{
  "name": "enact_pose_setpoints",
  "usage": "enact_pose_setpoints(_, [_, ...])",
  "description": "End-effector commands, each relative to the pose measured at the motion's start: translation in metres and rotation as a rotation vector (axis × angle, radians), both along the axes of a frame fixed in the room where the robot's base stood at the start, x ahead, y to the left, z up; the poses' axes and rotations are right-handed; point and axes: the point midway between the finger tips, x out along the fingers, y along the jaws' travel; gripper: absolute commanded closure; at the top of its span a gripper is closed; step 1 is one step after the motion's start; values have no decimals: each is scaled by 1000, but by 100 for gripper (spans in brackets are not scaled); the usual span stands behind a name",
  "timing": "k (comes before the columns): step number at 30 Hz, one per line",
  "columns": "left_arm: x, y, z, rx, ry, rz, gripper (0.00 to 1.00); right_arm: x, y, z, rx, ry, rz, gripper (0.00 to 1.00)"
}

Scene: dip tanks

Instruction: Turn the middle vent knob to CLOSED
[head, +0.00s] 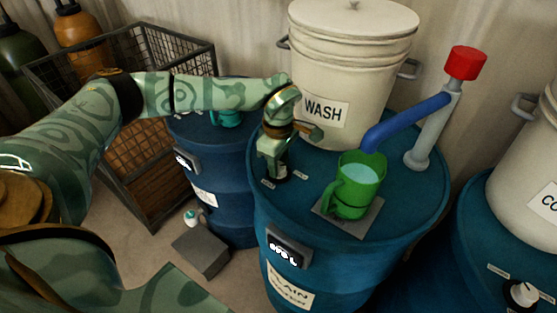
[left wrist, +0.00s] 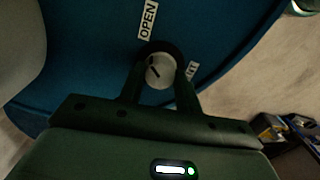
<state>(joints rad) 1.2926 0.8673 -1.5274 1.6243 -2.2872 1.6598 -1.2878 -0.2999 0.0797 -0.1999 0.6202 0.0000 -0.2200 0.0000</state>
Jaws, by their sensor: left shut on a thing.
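The middle vent knob (left wrist: 160,72) is a pale round knob on a dark base, on top of the middle blue drum (head: 410,205). In the left wrist view it sits between the fingers of my left gripper (left wrist: 160,88), which is shut on it. A dark pointer line crosses the knob's face; which end points is unclear. The OPEN label (left wrist: 148,20) lies beside the knob, and a second label (left wrist: 191,70) is partly hidden by a finger. In the head view my left gripper (head: 274,168) reaches down to the drum top and mostly hides the knob.
A white WASH bucket (head: 345,75) stands behind the gripper. A green jug (head: 357,185) of pale liquid stands on a grey plate to its right, under a blue spout (head: 405,120). Another white knob (head: 523,293) is on the right drum. A wire crate (head: 130,150) stands left.

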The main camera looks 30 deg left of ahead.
Motion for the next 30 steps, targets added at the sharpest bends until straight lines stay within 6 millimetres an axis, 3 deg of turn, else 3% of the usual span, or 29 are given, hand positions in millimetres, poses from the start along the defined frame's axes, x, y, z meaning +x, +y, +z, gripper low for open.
enact_pose_setpoints(30, [1,0,4,-1,-2,921,89,8,0,70,-1,-20,0,64])
